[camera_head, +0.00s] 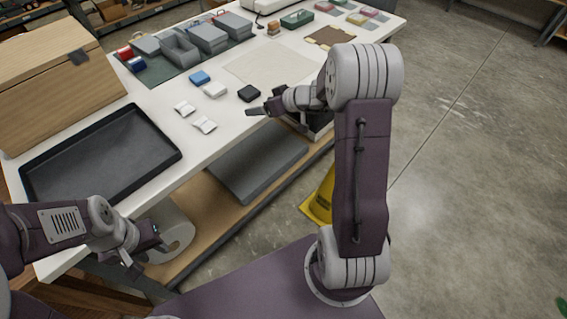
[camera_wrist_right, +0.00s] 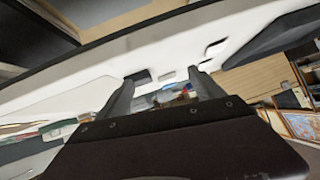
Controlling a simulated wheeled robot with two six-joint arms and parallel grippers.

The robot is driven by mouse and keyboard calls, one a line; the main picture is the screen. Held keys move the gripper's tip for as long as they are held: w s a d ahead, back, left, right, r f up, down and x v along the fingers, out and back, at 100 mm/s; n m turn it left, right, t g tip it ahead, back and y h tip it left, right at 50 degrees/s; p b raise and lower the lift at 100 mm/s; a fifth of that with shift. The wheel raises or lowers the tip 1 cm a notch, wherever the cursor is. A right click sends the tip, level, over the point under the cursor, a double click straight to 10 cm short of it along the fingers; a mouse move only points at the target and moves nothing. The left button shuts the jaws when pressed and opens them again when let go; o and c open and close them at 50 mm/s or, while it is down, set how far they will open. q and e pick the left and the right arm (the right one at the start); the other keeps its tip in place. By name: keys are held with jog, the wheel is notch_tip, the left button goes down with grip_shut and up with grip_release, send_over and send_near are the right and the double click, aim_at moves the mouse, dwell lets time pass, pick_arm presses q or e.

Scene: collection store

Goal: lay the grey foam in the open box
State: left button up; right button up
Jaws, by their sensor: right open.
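A pale grey block (camera_head: 215,90), which looks like the grey foam, lies on the white table between a blue block (camera_head: 200,77) and a black block (camera_head: 249,93). The open box (camera_head: 180,50) is grey and stands among closed grey boxes on a dark mat at the back. My right gripper (camera_head: 262,109) is open and empty over the table's front edge, just in front of the black block. Its two fingers stand apart in the right wrist view (camera_wrist_right: 163,88). My left gripper (camera_head: 146,250) is open and empty, low in front of the table, near the black tray.
A black tray (camera_head: 60,188) and a wooden chest (camera_head: 50,90) fill the table's left end. Two small white packets (camera_head: 204,125) lie near the middle. A beige sheet (camera_head: 268,67) lies flat behind the right gripper. A yellow object (camera_head: 320,204) stands on the floor.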

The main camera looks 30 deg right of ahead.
jog(key=s+a+f+m+g, duration=0.1)
jog(key=s+a+f+g, duration=0.1)
jog(key=s+a+g, duration=0.3)
jog(key=s+a+f, duration=0.2)
jog(key=s+a, duration=0.1)
jog(key=s, duration=0.4)
jog(key=s+d+f+m+g+h, duration=0.1)
jog(key=s+h, duration=0.1)
jog(key=s, duration=0.6)
jog(key=s+d+f+m+g+h, duration=0.1)
jog(key=s+g+h, duration=0.1)
jog(key=s, duration=0.6)
jog(key=shift+d+f+m+g+h, duration=0.15)
jog(key=shift+m+g+h, duration=0.15)
jog(key=shift+h, duration=0.1)
jog(key=shift+o, duration=0.5)
jog(key=shift+w, duration=0.1)
